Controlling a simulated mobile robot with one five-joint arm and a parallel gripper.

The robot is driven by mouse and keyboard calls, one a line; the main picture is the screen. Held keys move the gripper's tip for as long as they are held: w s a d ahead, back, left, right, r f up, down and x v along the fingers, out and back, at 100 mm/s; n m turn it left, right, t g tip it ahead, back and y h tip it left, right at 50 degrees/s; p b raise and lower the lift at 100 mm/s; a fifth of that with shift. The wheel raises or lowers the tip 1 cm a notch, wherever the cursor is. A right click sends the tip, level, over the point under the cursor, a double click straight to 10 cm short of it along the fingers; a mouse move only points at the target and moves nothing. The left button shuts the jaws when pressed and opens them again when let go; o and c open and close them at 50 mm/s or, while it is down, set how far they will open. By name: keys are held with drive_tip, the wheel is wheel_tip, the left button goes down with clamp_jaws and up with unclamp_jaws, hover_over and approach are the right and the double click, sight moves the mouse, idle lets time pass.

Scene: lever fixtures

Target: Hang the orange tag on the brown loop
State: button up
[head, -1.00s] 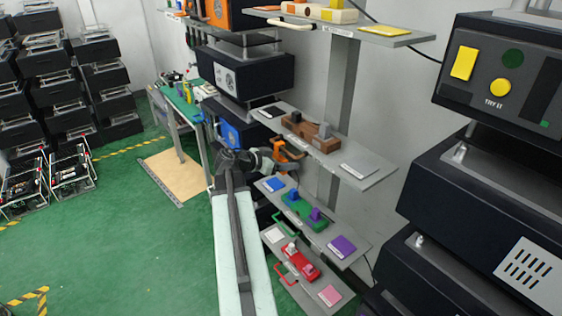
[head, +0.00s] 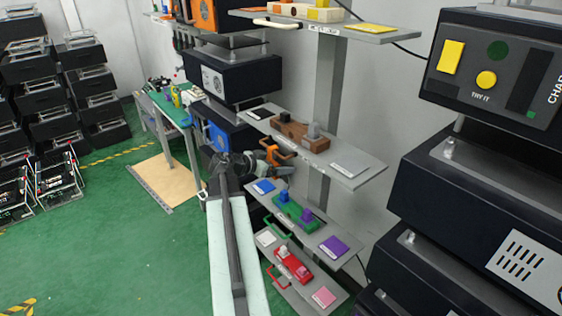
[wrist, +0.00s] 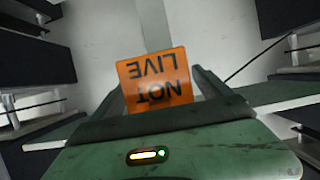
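The orange tag (wrist: 155,82) reads "NOT LIVE", upside down in the wrist view. It sits between the two fingers of my gripper (wrist: 158,92), which is shut on it. In the head view my gripper (head: 272,160) is small, with orange patches around its tip. It is in front of and just below the front edge of the middle shelf. The brown loop (head: 280,149) is at that shelf's front edge, below the brown lever block (head: 303,135). The loop is partly hidden by my gripper, and I cannot tell whether the tag touches it.
The grey middle shelf (head: 350,163) has a grey plate at its right. A dark cabinet (head: 480,190) stands close at the right. Green floor (head: 120,245) is clear at the left.

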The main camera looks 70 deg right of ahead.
drive_tip(key=p+v, duration=0.3)
drive_tip(key=v, duration=0.4)
drive_tip(key=shift+w+a, duration=0.2)
drive_tip(key=shift+a, duration=0.15)
